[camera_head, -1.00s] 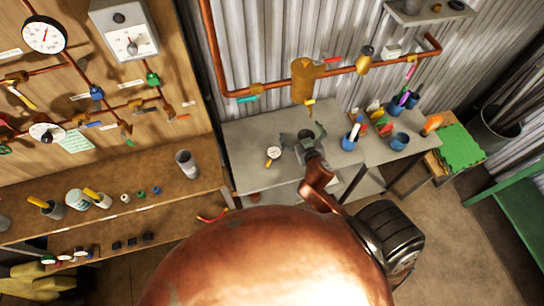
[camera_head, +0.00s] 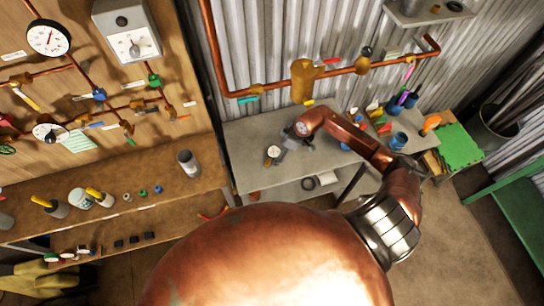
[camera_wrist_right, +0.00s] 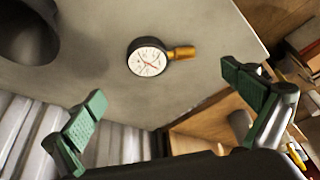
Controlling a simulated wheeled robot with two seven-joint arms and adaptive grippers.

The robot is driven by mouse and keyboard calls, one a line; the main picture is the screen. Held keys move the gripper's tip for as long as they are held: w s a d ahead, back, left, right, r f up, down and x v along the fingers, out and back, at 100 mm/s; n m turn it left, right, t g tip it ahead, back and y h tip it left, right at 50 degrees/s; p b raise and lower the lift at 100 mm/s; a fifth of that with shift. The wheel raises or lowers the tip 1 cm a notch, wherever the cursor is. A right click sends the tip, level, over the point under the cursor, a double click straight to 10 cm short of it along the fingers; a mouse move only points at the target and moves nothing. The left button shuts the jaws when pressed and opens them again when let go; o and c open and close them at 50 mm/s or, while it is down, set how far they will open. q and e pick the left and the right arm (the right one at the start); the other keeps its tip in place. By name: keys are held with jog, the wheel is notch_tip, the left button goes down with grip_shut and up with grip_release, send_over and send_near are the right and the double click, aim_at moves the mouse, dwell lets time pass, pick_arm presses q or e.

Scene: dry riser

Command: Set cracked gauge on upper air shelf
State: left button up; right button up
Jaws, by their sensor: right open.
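A small round gauge (camera_head: 272,152) with a white dial lies on the grey bench (camera_head: 240,180). In the right wrist view the gauge (camera_wrist_right: 147,60) shows a dark rim, red marks on its dial and a brass stem pointing right; I cannot make out a crack for sure. My right gripper (camera_head: 286,145) is just right of the gauge, close to it. In the wrist view its two green-padded fingers (camera_wrist_right: 165,88) are wide apart, with nothing between them and the gauge beyond their tips. A grey wall shelf (camera_head: 432,14) is at the top right. My left gripper is not in view.
A copper pipe (camera_head: 270,86) with valves runs along the corrugated wall behind the bench. Blue cups (camera_head: 397,140) stand at the bench's right. A wooden workbench (camera_head: 150,215) with a grey cup (camera_head: 188,163) is at the left. A dark round vessel (camera_wrist_right: 28,32) shows in the wrist view.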

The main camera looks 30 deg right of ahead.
aim_at(273, 156)
jog(key=p+x, duration=0.1)
jog(key=x, duration=0.6)
jog(key=shift+f, duration=0.4)
jog(key=shift+s, duration=0.1)
jog(key=shift+c, duration=0.3)
jog(key=shift+r, duration=0.1)
jog(key=c, duration=1.5)
